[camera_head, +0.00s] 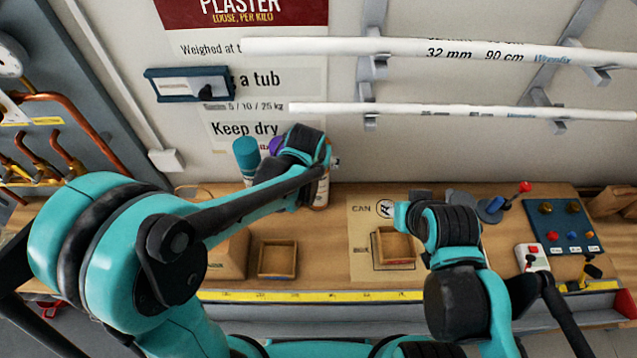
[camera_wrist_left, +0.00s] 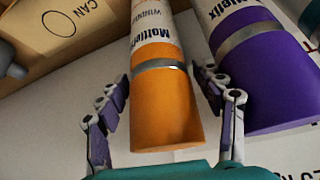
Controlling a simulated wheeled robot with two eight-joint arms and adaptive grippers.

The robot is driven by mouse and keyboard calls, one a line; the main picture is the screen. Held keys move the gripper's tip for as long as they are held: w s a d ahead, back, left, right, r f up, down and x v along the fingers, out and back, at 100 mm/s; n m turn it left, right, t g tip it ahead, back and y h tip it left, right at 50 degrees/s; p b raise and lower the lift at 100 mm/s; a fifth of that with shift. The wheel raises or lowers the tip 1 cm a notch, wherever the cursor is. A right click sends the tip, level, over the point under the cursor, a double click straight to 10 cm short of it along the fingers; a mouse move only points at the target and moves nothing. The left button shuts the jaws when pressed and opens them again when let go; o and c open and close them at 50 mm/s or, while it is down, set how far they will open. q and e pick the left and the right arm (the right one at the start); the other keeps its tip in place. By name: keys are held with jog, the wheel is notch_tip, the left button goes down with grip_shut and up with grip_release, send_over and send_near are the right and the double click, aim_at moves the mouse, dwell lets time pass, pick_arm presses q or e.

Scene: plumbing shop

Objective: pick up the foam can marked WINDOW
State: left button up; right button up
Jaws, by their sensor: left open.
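In the left wrist view an orange foam can (camera_wrist_left: 168,105) with a white label stands between the two fingers of my left gripper (camera_wrist_left: 162,88). Small print on its label appears to read WINDOW, partly cut off by the frame's top edge. The fingers are apart, one on each side of the can, and do not visibly clamp it. A purple can (camera_wrist_left: 262,75) is close outside the right-hand finger. In the head view the orange can (camera_head: 322,188) is mostly hidden behind my left wrist. My right arm is over the bench; its fingers cannot be made out.
A teal can (camera_head: 246,157) stands left of my left wrist. Small wooden trays (camera_head: 277,272) are on the bench, another (camera_head: 396,262) on the CAN card (camera_head: 360,212). A control panel (camera_head: 563,224) is at the right. White pipes (camera_head: 450,48) hang on the wall above.

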pick_arm(q)
jog(key=shift+w+d+f, duration=0.1)
jog(key=shift+w+f, duration=0.25)
jog(key=shift+f, duration=0.3)
grip_shut()
